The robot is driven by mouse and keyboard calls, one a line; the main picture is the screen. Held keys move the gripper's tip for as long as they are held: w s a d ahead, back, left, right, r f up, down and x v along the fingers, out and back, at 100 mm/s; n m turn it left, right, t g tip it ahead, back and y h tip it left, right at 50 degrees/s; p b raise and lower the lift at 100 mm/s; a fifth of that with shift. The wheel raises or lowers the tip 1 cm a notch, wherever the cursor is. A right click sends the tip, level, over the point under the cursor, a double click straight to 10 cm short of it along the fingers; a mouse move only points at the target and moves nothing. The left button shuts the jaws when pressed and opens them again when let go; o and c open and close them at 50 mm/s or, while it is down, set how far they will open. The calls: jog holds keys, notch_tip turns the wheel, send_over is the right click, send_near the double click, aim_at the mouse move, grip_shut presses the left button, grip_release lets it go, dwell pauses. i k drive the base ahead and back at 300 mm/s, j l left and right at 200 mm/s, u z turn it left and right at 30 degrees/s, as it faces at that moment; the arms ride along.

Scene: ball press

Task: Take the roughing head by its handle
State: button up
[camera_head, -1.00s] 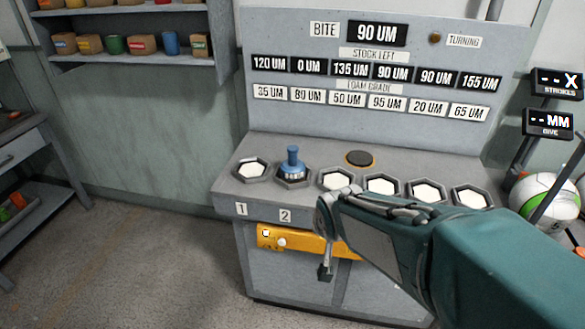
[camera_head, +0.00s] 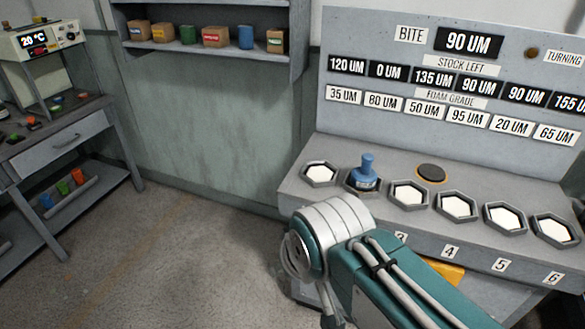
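A blue head with an upright knobbed handle (camera_head: 366,172) sits in the second hexagonal socket from the left on the grey bench. It stands upright. It is the only piece of this kind in view, and I cannot read a name on it. My arm crosses the lower middle of the picture, in front of the bench. Its grey joint appears below and left of the blue head, apart from it in the picture. My gripper's fingers do not show.
The grey bench (camera_head: 297,186) carries several other hexagonal sockets with white faces and a dark round button (camera_head: 431,172). A panel (camera_head: 436,121) with readouts rises behind it. A side table (camera_head: 62,142) stands at left, with a wall shelf (camera_head: 215,60) behind. Floor between is clear.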

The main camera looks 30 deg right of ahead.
aim_at(363, 178)
jog(key=i+j+u, duration=0.2)
jog(key=u, duration=0.3)
jog(key=i+u, duration=0.3)
jog(key=u, duration=0.15)
jog(key=i+j+z, duration=0.2)
jog(key=i, duration=0.3)
jog(key=i+z, duration=0.1)
jog(key=z, duration=0.35)
jog(key=i+z, duration=0.1)
jog(key=z, duration=0.35)
jog(key=i+j+z, duration=0.1)
jog(key=z, duration=0.3)
jog(key=i+z, duration=0.1)
jog(key=z, duration=0.3)
jog(key=j+z, duration=0.1)
jog(key=z, duration=0.3)
jog(key=i+z, duration=0.1)
jog(key=z, duration=0.35)
jog(key=j+z, duration=0.15)
jog(key=z, duration=0.25)
jog(key=i+j+z, duration=0.1)
jog(key=z, duration=0.3)
jog(key=i+j+z, duration=0.1)
jog(key=j+z, duration=0.45)
jog(key=z, duration=0.3)
jog(key=i+j, duration=0.05)
